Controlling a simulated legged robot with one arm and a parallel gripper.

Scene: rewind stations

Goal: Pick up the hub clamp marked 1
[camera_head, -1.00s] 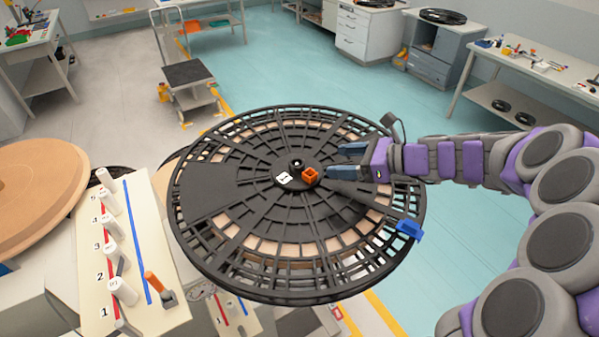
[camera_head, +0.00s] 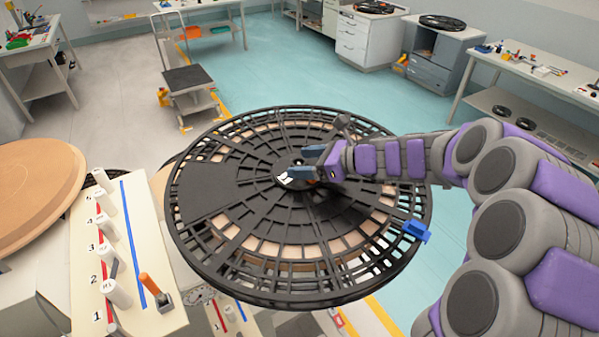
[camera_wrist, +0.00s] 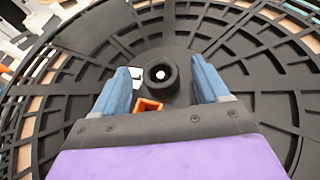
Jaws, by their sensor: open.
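The hub clamp is at the centre of a large black spoked reel (camera_head: 215,240). In the wrist view it shows as a round black knob (camera_wrist: 161,75) with a pale centre, an orange square part (camera_wrist: 148,104) and a white label (camera_wrist: 136,72). In the head view the label (camera_head: 300,174) shows at the hub, while my gripper (camera_head: 308,160) hides most of the clamp. In the wrist view my gripper (camera_wrist: 163,80) is open, with one blue-grey finger on each side of the knob. I cannot tell whether the fingers touch it.
A blue clip (camera_head: 416,230) sits on the reel's right rim. At left, a pale board (camera_head: 85,260) carries white pegs numbered in a row and an orange-handled lever (camera_head: 151,284). A brown disc (camera_head: 35,195) lies beyond it. Open floor (camera_head: 300,70) lies behind the reel.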

